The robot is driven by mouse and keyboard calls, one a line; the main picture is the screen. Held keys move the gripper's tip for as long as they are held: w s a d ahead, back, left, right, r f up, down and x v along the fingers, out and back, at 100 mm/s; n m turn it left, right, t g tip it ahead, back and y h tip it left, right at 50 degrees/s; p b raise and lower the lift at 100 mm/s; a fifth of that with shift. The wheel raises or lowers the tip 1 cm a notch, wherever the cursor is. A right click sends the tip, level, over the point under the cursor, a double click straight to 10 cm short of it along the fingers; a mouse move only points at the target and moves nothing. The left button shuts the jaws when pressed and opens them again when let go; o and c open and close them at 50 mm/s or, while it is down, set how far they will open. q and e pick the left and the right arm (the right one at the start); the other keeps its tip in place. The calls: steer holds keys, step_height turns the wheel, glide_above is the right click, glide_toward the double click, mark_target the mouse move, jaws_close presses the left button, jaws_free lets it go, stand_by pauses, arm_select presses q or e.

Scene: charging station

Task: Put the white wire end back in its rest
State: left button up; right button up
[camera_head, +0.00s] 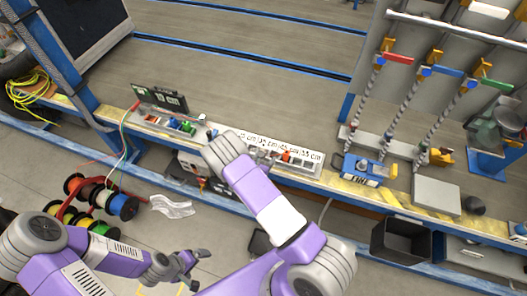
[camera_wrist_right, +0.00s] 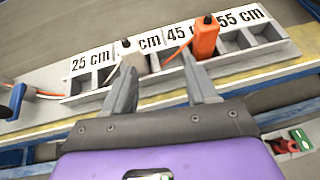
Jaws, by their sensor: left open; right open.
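The white wire end (camera_wrist_right: 130,56), with a black tip, stands in a slot of the grey rest (camera_wrist_right: 278,50), between the 25 cm and 45 cm labels. My right gripper (camera_wrist_right: 157,62) is open, seen in the right wrist view. Its left finger overlaps the white end's lower part and its right finger is near the orange wire end (camera_wrist_right: 205,38). I cannot tell whether either finger touches. In the head view the right arm covers part of the rest and the right fingers are hidden. My left gripper (camera_head: 187,264) is open and empty, low over the floor.
The orange end also shows in the head view (camera_head: 286,155). Left of the rest are a tray with coloured parts (camera_head: 181,124) and a black display (camera_head: 159,98). A yellow and blue device (camera_head: 362,167) stands to the right. Wire spools (camera_head: 102,198) lie on the floor.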

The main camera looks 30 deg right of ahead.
mark_target(263, 147)
steer(key=w, duration=0.1)
steer(key=w+r+n+t, duration=0.1)
steer(key=w, duration=0.1)
steer(key=shift+a+r+t, duration=0.15)
steer(key=shift+a+t, duration=0.15)
steer(key=shift+a, duration=0.05)
steer(key=b+x, duration=0.3)
steer(key=x, duration=0.3)
steer(key=shift+w+d, duration=0.1)
steer(key=shift+w, duration=0.1)
steer(key=shift+w+d, duration=0.3)
steer(key=shift+d, duration=0.05)
steer(key=shift+n, duration=0.3)
steer(key=c, duration=1)
